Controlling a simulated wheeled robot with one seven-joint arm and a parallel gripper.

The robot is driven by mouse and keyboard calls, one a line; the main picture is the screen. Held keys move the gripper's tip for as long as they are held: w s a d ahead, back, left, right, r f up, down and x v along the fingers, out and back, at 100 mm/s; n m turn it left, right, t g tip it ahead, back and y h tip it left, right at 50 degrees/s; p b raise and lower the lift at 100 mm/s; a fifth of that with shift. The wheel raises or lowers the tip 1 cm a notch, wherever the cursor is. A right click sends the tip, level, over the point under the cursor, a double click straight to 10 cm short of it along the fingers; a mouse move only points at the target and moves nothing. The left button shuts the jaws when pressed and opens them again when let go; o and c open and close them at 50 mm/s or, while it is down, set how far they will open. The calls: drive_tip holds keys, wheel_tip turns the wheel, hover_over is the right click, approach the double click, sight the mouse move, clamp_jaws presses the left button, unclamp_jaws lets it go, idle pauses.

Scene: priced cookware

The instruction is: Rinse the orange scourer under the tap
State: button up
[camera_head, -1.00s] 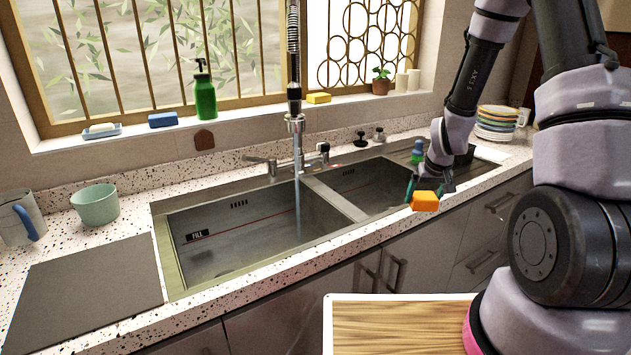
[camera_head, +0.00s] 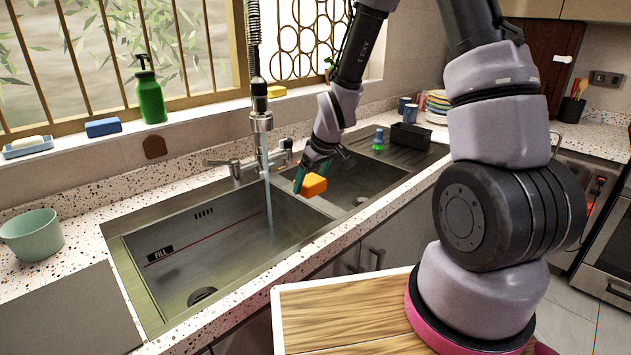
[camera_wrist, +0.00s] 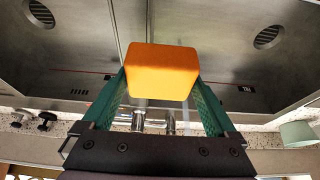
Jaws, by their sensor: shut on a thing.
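The orange scourer (camera_head: 313,185) is a small block held between the green fingers of my gripper (camera_head: 301,178). My gripper is shut on it, above the sink near the divider between the two basins. The scourer also shows in the wrist view (camera_wrist: 161,71), gripped at its sides. The tap (camera_head: 261,122) hangs over the left basin (camera_head: 225,245), with a stream of water (camera_head: 268,205) falling into it. The scourer is to the right of the stream and apart from it.
The right basin (camera_head: 345,180) lies behind my gripper. A green bottle (camera_head: 150,97), a blue sponge (camera_head: 103,127) and a yellow sponge (camera_head: 276,91) stand on the sill. A pale green bowl (camera_head: 32,236) is on the left counter. A black caddy (camera_head: 411,137) is at the right.

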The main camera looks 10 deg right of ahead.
drive_tip(key=w+a+f, duration=0.2)
drive_tip(key=w+a, duration=0.5)
drive_tip(key=a, duration=0.2)
drive_tip(key=shift+w+a+f, duration=0.15)
drive_tip(key=shift+w+f, duration=0.05)
drive_tip(key=shift+w, duration=0.15)
idle(0.6)
drive_tip(key=s+d, duration=0.5)
drive_tip(key=d, duration=0.1)
idle(0.7)
drive_tip(key=shift+d, duration=0.1)
idle(1.1)
drive_tip(key=shift+s+d+r, duration=0.8)
drive_tip(key=shift+d+r, duration=0.15)
drive_tip(key=shift+r, duration=0.1)
drive_tip(key=shift+s+d+r, duration=0.8)
drive_tip(key=shift+d+r, duration=0.15)
drive_tip(key=shift+r, duration=0.05)
